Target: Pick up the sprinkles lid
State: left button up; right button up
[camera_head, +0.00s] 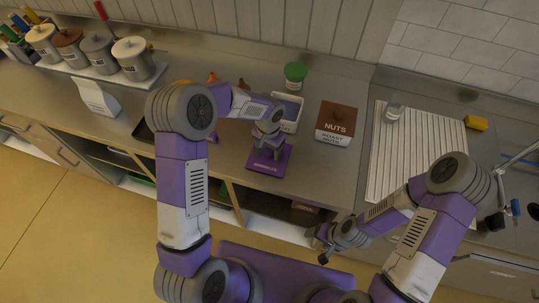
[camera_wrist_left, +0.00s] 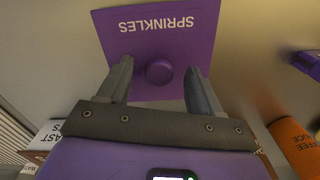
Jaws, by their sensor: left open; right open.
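The sprinkles lid is a purple square plate (camera_head: 281,163) with white lettering, lying level at the counter's front side in the head view. In the left wrist view the lid (camera_wrist_left: 180,40) shows a round purple knob (camera_wrist_left: 159,72) in its middle. My left gripper (camera_head: 268,148) is over the lid, pointing down. In the wrist view its two fingers stand apart on either side of the knob, with gaps showing. What lies under the lid is hidden. My right gripper (camera_head: 322,246) is open and empty, low in front of the counter, away from the lid.
A brown-lidded nuts box (camera_head: 336,117) stands right of the lid. A light open container (camera_head: 290,112) and a green-lidded jar (camera_head: 295,73) are behind it. An orange cylinder (camera_wrist_left: 296,142) shows in the wrist view. A ribbed white board (camera_head: 420,150) lies at the right.

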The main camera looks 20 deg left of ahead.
pick_arm(q)
jog(key=shift+f, duration=0.75)
jog(key=shift+w, duration=0.1)
grip_shut()
jog(key=shift+r, duration=0.1)
